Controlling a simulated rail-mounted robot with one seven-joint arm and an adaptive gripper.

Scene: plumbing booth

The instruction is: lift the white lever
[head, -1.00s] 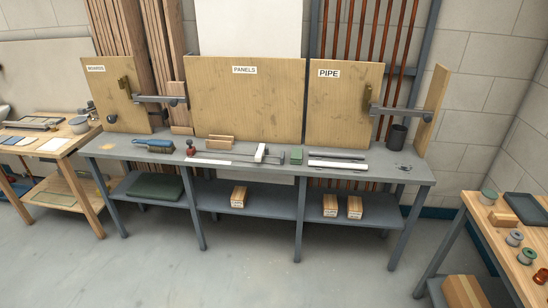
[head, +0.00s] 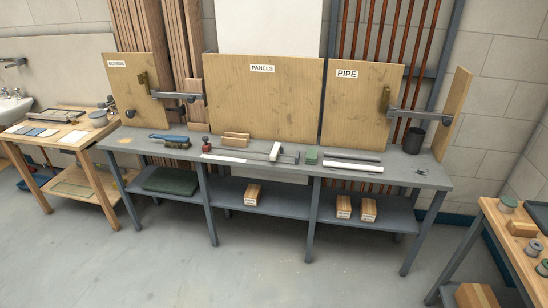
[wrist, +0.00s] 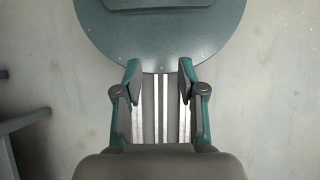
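I cannot pick out a clear white lever in either view. The head view shows a small upright white piece (head: 275,151) on a dark bar lying on the grey bench (head: 398,166); I cannot tell whether it is a lever. My gripper (wrist: 158,70) shows only in the wrist view, with its two fingers apart and nothing between them. It is over the pale floor and my own round base, away from the bench.
Grey metal arms project from the BOARDS panel (head: 138,90) and the PIPE panel (head: 350,112). Wooden tables stand left (head: 50,140) and right (head: 515,245). The floor in front is clear.

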